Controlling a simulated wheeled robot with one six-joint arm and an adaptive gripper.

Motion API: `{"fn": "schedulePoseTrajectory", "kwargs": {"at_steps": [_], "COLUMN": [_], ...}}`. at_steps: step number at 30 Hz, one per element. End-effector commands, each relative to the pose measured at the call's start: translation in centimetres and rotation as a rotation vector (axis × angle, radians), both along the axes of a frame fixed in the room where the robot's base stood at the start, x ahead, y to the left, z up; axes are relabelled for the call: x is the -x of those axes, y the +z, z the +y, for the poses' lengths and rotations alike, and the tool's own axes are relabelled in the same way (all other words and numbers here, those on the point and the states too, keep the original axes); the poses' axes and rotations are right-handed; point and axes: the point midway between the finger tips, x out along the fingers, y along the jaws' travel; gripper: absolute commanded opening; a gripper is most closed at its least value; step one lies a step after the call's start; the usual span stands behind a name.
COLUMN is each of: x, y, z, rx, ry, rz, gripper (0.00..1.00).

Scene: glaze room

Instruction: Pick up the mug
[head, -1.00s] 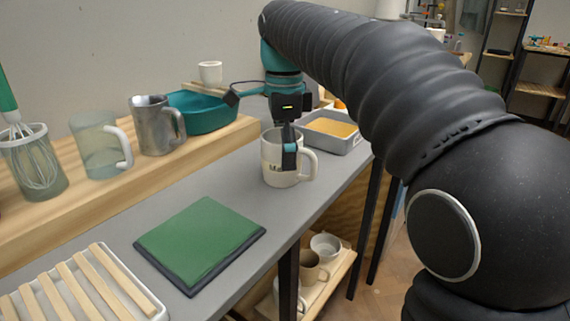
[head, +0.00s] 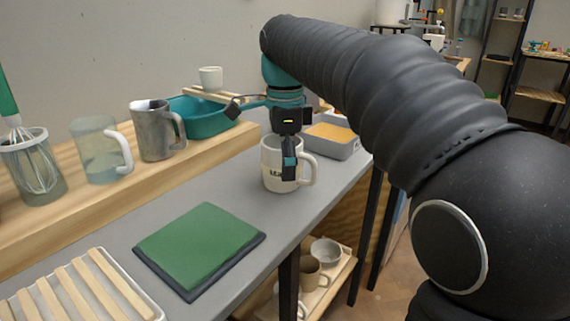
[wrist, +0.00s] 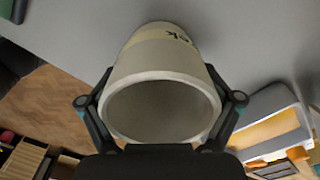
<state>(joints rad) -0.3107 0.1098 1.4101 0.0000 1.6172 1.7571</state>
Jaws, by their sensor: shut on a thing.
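The cream mug (head: 272,162) with dark lettering stands upright on the grey bench, its handle to the right. My gripper (head: 289,168) reaches down from above, with one dark finger against the mug's lettered side. In the wrist view the mug (wrist: 160,60) has its open mouth toward the camera, and my gripper (wrist: 160,90) has a finger on each side of it. The gripper is shut on the mug. The far finger is hidden in the head view. I see no clear gap between the mug's base and the bench.
A grey tray with a yellow filling (head: 345,148) stands close behind the mug. A green square pad (head: 200,245) lies in front. A wooden ledge on the left bears a grey mug (head: 152,135), a glassy mug (head: 95,155) and a teal basin (head: 200,120).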

Motion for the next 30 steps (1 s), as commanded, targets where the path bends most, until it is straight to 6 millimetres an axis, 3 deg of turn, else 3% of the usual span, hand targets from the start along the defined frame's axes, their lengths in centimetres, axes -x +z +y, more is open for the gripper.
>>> {"fn": "schedulePoseTrajectory", "kwargs": {"at_steps": [4,6,8,12,21,30], "x": [0.0,0.0,-0.1,-0.1,2.0,3.3], "y": [0.1,0.7,1.5,4.3,8.0,10.4], "z": [0.0,0.0,0.0,0.0,-6.7,-10.4], "rx": [0.003,0.003,0.002,0.001,0.001,0.001], "ry": [0.0,0.0,0.0,0.0,-0.006,-0.002], "rz": [0.009,0.008,0.007,0.004,0.002,0.003], "gripper": [0.33,0.15,0.11,0.1,0.1,0.1]}}
